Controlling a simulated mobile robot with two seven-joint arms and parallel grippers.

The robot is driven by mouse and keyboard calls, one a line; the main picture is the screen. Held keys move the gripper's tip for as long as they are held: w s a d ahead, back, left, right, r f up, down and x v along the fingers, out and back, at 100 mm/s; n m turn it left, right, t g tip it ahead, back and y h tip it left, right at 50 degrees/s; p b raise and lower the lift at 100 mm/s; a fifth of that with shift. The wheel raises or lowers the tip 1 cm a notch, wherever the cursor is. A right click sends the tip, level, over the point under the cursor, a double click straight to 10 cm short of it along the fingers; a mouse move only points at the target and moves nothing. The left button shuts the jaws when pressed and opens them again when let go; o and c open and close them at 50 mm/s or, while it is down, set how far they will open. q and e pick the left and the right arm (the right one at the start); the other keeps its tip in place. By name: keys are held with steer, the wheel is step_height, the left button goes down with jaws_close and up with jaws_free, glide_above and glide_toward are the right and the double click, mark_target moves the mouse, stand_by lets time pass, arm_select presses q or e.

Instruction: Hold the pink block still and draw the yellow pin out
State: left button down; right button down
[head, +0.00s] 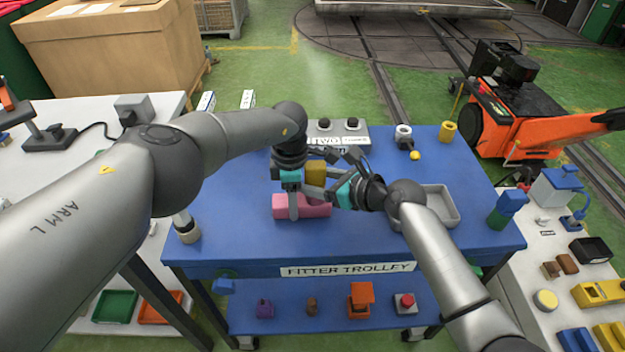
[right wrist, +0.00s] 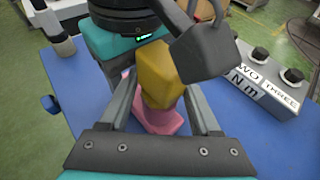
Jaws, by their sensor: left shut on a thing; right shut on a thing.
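The pink block (head: 317,208) lies on the blue trolley top. My left gripper (head: 293,204) is shut on it from above, with one finger across its near side. The yellow pin (head: 316,172) has a blocky head and stands just above and behind the pink block. My right gripper (head: 322,186) reaches in from the right and is shut on the yellow pin. In the right wrist view the yellow pin (right wrist: 162,72) sits between my right fingers, with the pink block (right wrist: 158,118) below it. The junction of pin and block is hidden, so I cannot tell whether they are still joined.
A knobbed panel (head: 350,132) is at the back edge. A white-and-black fitting (head: 403,137), a yellow ball (head: 415,155) and a yellow cylinder (head: 447,131) stand back right.

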arm_select(q)
steer(key=shift+d, duration=0.1)
arm_select(e)
steer(key=shift+a+r, duration=0.15)
steer(key=shift+r, duration=0.35)
